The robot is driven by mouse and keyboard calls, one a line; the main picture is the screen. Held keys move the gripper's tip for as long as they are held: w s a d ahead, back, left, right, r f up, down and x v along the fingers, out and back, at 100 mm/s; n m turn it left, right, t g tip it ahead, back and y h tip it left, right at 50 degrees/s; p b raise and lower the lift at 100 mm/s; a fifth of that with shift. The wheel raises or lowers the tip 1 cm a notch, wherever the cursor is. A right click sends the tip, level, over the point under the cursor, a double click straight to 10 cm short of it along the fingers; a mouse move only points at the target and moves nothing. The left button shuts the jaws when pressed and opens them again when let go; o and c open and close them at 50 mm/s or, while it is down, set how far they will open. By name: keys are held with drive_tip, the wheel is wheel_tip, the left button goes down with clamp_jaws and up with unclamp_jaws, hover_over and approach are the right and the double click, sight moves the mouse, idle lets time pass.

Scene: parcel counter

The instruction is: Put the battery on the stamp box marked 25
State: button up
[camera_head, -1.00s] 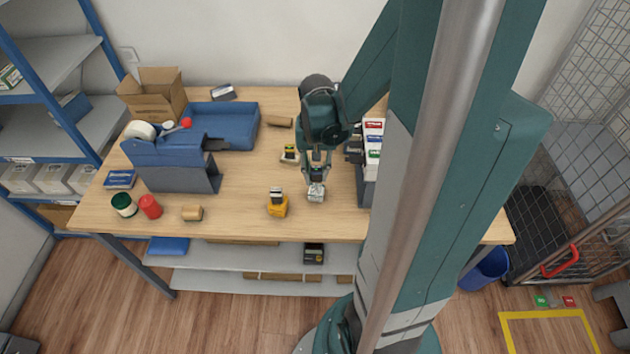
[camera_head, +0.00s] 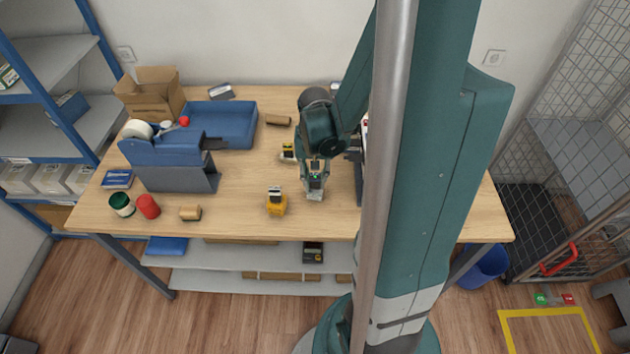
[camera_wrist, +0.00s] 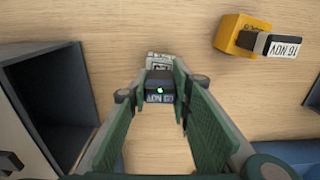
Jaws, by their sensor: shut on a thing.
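My gripper (camera_head: 315,182) points down at the front middle of the counter. It is shut on a small dark block with a green light, apparently the battery (camera_wrist: 158,79); its fingers hide part of it. Close below it is a silver-grey stamp (camera_wrist: 159,60). A dated label, upside down and too small to read surely, shows under the block; I cannot tell whether block and stamp touch. A yellow stamp (camera_head: 277,206) stands to the left, its box labelled 16 NOV in the wrist view (camera_wrist: 285,45). Another stamp (camera_head: 288,151) stands behind my gripper.
A blue tape dispenser (camera_head: 170,160), a blue tray (camera_head: 235,125) and a cardboard box (camera_head: 150,95) stand at the left. A red cylinder (camera_head: 148,206) and a green-and-white one (camera_head: 122,204) stand near the front edge. A grey open-fronted unit (camera_wrist: 45,85) is close beside my gripper.

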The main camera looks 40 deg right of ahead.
sight(315, 175)
drive_tip(key=shift+f, duration=0.3)
drive_tip(key=o, duration=0.9)
drive_tip(key=shift+r, duration=0.1)
drive_tip(key=shift+r+p, duration=0.7)
drive_tip(key=shift+r, duration=5.35)
